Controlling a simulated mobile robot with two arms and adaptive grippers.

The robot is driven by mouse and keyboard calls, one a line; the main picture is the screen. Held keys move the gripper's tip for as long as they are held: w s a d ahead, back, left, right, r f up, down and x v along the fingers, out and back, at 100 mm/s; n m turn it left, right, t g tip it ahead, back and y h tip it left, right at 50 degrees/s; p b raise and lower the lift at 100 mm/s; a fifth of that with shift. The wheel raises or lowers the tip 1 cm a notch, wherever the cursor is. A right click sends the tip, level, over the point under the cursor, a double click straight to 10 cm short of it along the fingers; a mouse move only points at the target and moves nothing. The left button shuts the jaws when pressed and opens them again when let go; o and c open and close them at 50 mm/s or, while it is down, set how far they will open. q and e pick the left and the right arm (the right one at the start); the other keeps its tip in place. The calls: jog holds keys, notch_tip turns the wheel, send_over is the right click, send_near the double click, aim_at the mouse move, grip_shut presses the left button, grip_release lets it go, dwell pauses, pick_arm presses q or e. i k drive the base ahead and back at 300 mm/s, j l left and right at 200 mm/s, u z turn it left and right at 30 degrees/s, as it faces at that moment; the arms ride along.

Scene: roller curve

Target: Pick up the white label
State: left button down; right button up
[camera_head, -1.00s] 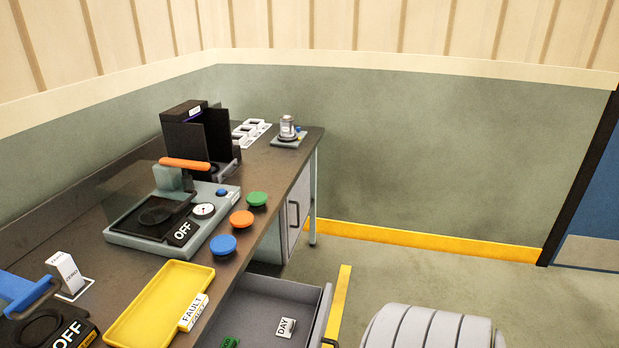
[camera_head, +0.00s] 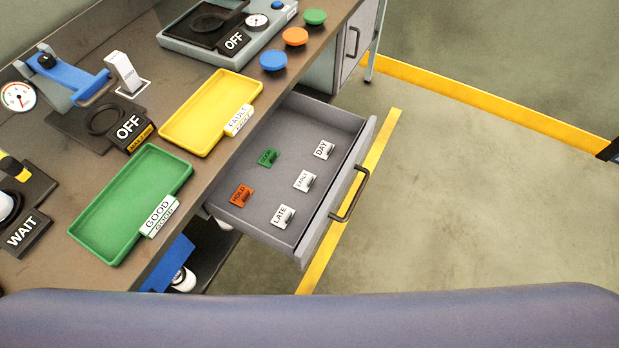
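The open drawer (camera_head: 262,222) holds several small labels standing on its floor. Three are white: one reading DAY (camera_head: 322,149), one that seems to read EARLY (camera_head: 304,180), and one reading LATE (camera_head: 283,216). A green label (camera_head: 268,157) and an orange one reading HOLD (camera_head: 240,195) stand on the drawer's left side. All of them are apart from each other. Neither of my grippers shows in the head view.
A green tray marked GOOD (camera_head: 118,200) and a yellow tray marked FAULT (camera_head: 204,105) sit on the bench beside the drawer. Blue, orange and green round knobs (camera_head: 296,37) line the bench edge. The drawer's handle (camera_head: 350,195) faces the clear floor (camera_head: 470,210) at the right.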

aim_at(304, 183)
jog(key=u, duration=2.05)
jog(key=k+j+z, duration=0.1)
jog(key=z, duration=0.3)
jog(key=k+z, duration=0.3)
jog(key=z, duration=0.15)
jog(key=k+l+z, duration=0.1)
jog(key=z, duration=0.3)
jog(key=k+l, duration=0.05)
jog(key=k, duration=0.05)
